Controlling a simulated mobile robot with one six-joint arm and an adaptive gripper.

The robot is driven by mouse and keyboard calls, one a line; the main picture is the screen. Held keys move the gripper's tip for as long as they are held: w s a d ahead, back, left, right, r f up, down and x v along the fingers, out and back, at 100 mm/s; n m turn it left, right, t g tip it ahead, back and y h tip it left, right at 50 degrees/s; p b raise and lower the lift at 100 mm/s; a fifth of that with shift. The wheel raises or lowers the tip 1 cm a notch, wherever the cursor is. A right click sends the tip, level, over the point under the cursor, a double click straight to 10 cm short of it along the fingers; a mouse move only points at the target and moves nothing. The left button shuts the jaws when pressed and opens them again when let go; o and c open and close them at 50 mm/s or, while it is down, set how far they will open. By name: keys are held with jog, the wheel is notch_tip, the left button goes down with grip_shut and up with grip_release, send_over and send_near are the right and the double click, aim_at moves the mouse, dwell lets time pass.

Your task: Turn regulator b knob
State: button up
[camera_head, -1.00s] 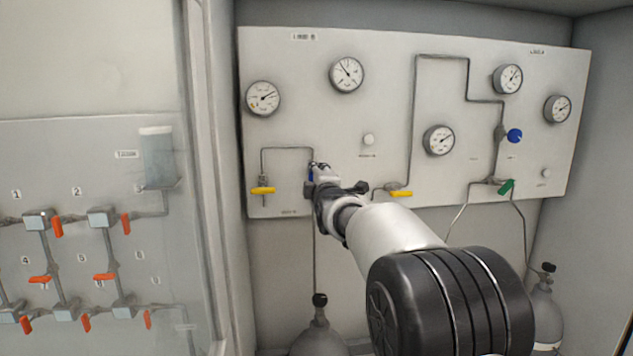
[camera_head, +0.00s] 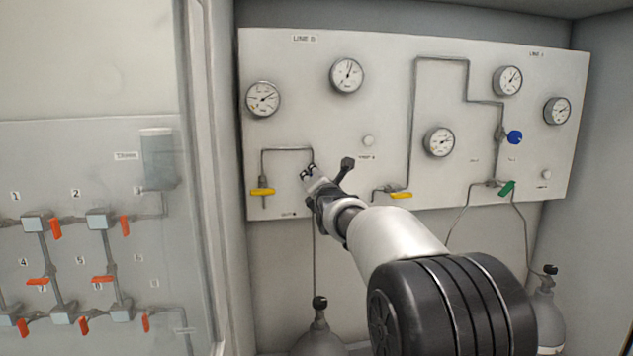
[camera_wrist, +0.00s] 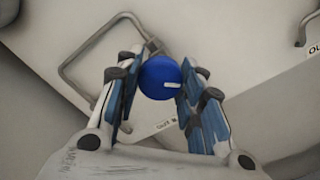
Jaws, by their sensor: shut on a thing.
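The blue regulator b knob (camera_wrist: 161,77) shows as a round cap with a small white mark in the wrist view. My gripper (camera_wrist: 166,90) is shut on it, with one blue-padded finger on each side. In the head view my gripper (camera_head: 310,174) is at the LINE B pipework, at the lower left of the panel, and hides the knob there. The upper LINE B gauge (camera_head: 347,75) has its needle pointing up and slightly right.
A yellow valve handle (camera_head: 262,192) is left of my gripper, and another yellow handle (camera_head: 401,195) is to the right. A white button (camera_head: 368,141) sits above right. A second blue knob (camera_head: 515,137) and a green handle (camera_head: 507,188) are farther right. A gas cylinder (camera_head: 318,338) stands below.

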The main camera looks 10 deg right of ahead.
jog(key=shift+n, duration=0.7)
jog(key=o, duration=1.1)
jog(key=shift+c, duration=0.2)
jog(key=s, duration=1.2)
jog(key=shift+s, duration=0.1)
